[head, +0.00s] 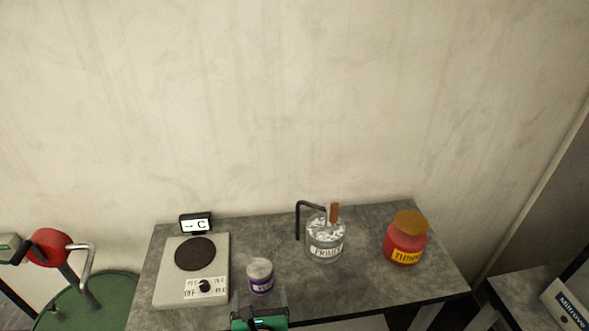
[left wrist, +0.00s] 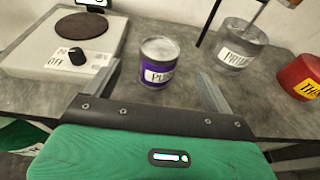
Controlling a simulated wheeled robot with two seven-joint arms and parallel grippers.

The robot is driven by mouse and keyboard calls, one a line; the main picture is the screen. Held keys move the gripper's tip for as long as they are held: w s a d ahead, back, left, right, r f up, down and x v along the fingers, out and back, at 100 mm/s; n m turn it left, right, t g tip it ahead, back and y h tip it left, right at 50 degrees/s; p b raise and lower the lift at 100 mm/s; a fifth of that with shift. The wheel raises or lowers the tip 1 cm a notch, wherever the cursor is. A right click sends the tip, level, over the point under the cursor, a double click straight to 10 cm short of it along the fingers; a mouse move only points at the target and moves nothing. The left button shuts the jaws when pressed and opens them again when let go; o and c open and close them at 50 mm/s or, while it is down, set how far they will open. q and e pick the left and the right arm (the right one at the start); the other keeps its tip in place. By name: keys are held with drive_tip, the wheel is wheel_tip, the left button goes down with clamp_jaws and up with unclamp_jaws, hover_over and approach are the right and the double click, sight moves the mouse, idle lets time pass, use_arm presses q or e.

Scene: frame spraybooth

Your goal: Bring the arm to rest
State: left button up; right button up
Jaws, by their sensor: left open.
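My left gripper (head: 262,298) reaches in at the bottom middle of the head view, at the front of the grey table (head: 345,290). Its fingers are apart, and they also show open in the left wrist view (left wrist: 147,85). A small jar with a purple label (head: 260,277) stands upright on the table just beyond the gripper. In the left wrist view the jar (left wrist: 158,64) appears between the fingers, and I cannot tell whether they touch it. My right gripper is not in view.
A hot plate (head: 165,285) with a dark disc stands left of the jar. A primer container (head: 325,243) and a red thinner jar (head: 404,243) stand to the right. A green round top (head: 110,302) with a red-and-metal item (head: 50,247) is at far left.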

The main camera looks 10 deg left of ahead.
use_arm(q)
drive_tip(key=s+a+f+n+g, duration=0.55)
drive_tip(key=s+a+n, duration=0.25)
drive_tip(key=n, duration=0.8)
drive_tip(key=s+a+r+n+g+h, duration=0.1)
drive_tip(key=s+n+g+h, duration=0.35)
drive_tip(key=s+n, duration=0.85)
wheel_tip(320, 180, down, 33)
drive_tip(key=n+g, duration=0.2)
drive_tip(key=s+a+f+g, duration=0.1)
drive_tip(key=s+a+f, duration=0.2)
drive_tip(key=s+f, duration=1.4)
drive_tip(key=shift+s+a+f+y, duration=0.15)
drive_tip(key=shift+s+f+y, duration=0.1)
drive_tip(key=shift+f+y, duration=0.15)
